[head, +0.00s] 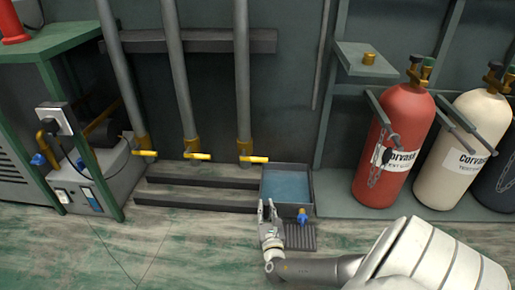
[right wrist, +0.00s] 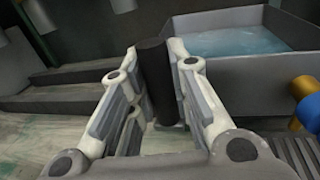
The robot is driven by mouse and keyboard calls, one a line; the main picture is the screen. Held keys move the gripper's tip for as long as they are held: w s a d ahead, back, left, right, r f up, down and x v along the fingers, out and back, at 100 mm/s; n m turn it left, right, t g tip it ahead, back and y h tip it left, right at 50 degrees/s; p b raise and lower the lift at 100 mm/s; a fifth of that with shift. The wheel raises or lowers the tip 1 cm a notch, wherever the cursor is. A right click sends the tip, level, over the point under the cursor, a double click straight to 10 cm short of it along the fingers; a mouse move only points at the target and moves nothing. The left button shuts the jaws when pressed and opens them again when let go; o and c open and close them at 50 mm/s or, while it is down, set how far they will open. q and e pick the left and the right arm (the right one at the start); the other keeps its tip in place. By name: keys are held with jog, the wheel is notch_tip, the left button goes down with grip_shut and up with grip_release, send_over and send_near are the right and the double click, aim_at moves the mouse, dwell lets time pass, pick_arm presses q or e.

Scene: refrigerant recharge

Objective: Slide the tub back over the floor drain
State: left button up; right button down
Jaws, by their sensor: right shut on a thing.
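The grey tub (head: 289,209) holds blue water and stands on the floor behind the slatted floor drain (head: 301,238), which shows uncovered in front of it. A blue-handled brass tap (head: 302,216) is on the tub's front. The tub's front wall also shows in the right wrist view (right wrist: 250,75). My right gripper (head: 267,210) is at the tub's front left corner. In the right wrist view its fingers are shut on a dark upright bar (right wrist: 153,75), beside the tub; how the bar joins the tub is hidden. My left gripper is not in view.
Dark low rails (head: 195,201) lie left of the tub, under pipes with yellow-handled valves (head: 253,159). A red cylinder (head: 393,140) and a cream cylinder (head: 470,150) stand on a rack at right. A grey machine (head: 85,185) is at left. The front floor is clear.

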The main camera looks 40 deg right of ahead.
jog(key=shift+s+d+f, duration=0.1)
jog(key=shift+s+d, duration=0.05)
jog(key=shift+s, duration=0.05)
jog(key=c, duration=1.3)
grip_release()
jog(key=shift+s+d, duration=0.1)
jog(key=shift+s+a, duration=0.2)
jog(key=shift+a, duration=0.15)
jog(key=v, duration=1.1)
jog(key=shift+s, duration=0.15)
jog(key=shift+a, duration=0.1)
